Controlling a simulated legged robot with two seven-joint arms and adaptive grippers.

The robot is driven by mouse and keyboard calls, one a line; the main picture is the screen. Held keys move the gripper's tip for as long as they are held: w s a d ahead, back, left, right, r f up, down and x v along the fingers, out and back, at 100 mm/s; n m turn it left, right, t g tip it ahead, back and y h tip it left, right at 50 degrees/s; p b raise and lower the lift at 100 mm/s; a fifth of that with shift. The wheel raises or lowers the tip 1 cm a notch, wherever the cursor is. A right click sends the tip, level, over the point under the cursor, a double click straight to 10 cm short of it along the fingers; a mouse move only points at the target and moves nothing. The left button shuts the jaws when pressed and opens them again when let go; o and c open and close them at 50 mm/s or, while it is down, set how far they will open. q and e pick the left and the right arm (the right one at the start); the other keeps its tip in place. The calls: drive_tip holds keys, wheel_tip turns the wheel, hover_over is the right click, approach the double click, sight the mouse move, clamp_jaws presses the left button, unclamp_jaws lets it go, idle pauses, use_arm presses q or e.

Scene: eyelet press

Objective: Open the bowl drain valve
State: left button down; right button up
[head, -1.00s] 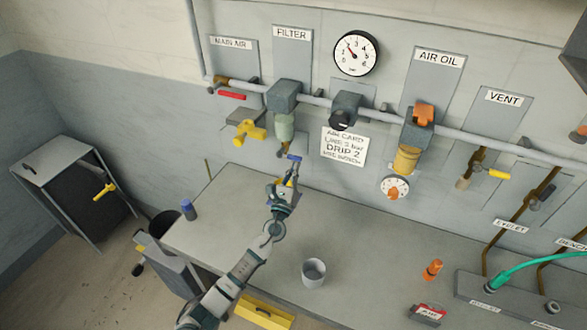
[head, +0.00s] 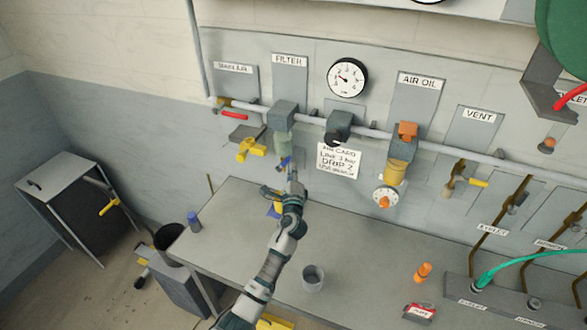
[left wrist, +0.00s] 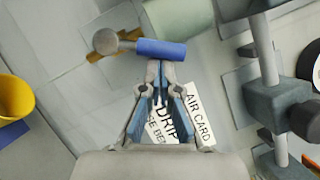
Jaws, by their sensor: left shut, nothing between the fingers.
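The filter (head: 285,112) hangs on the wall pipe with a pale green bowl (head: 282,143) under it. Below the bowl is the drain valve's small blue lever (head: 284,162). In the left wrist view the blue lever (left wrist: 160,49) runs to the right from a round grey pivot (left wrist: 106,41), with brass behind it. The bowl (left wrist: 175,15) is above it there. My left gripper (head: 291,177) is shut and empty, just below the lever. Its fingertips (left wrist: 160,69) are close to the lever's lower edge; I cannot tell whether they touch. My right gripper is not in view.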

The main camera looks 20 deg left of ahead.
sight(285, 161)
use_arm(q)
drive_tip(key=shift+a+r+n+g+p, duration=0.7)
drive_tip(key=shift+a+r+n+p, duration=0.4)
drive_tip(key=shift+n+p, duration=0.5)
drive_tip(key=shift+a, duration=0.15)
drive_tip(key=shift+f, duration=0.1)
